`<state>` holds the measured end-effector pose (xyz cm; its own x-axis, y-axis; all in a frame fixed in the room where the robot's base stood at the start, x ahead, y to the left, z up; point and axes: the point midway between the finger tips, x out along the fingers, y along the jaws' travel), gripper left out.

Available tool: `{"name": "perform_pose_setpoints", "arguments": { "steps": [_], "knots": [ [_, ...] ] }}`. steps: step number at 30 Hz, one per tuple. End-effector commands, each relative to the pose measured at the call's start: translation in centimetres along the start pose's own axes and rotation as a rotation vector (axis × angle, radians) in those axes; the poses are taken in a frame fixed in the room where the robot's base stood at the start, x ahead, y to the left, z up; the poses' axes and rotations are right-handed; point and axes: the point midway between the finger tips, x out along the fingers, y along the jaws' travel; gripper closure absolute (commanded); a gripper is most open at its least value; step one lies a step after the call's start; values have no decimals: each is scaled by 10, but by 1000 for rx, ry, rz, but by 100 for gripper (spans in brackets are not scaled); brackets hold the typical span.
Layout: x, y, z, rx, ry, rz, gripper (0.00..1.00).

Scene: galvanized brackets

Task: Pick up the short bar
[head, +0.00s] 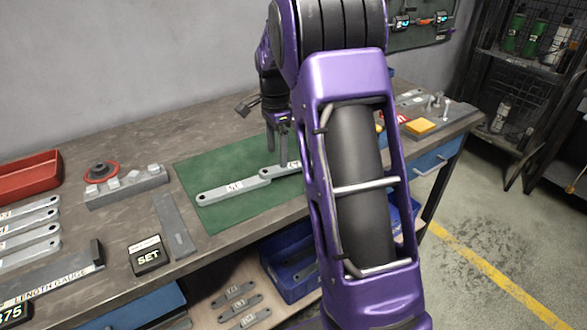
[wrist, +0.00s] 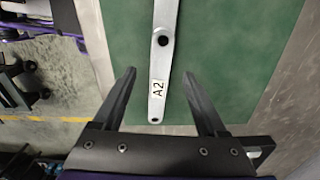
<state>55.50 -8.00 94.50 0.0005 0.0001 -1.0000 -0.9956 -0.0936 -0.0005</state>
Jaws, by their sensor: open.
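On the green mat (head: 213,172), a grey bar with a label (head: 230,188) lies end to end with a second grey bar (head: 280,171), whose right part is hidden behind my arm. In the wrist view, a bar labelled A2 (wrist: 157,92) points toward me, with a dark round hole where it meets another bar (wrist: 165,12). My gripper (wrist: 159,73) is open and empty, its fingers on either side of the A2 bar in the picture. It also shows over the mat in the head view (head: 277,150). I cannot tell which bar is the short one.
Several labelled bars (head: 30,230) lie at the left, near a length gauge (head: 55,275). A SET block (head: 148,256), a flat grey plate (head: 174,225), a grey block with knobs (head: 125,187) and a red tray (head: 28,177) stand left of the mat. A yellow item (head: 420,126) lies right.

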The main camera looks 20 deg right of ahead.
Motion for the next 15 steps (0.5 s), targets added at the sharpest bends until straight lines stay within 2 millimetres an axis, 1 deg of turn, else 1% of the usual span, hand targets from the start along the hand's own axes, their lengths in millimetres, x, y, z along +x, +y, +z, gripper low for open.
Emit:
{"name": "perform_pose_setpoints", "arguments": {
  "steps": [9, 12, 15],
  "knots": [
    [44, 0, 6, -1, 0, 3, 25],
    [50, -1, 6, -1, 1, -2, 25],
    [49, -1, 6, -1, 1, -2, 25]
  ]
}}
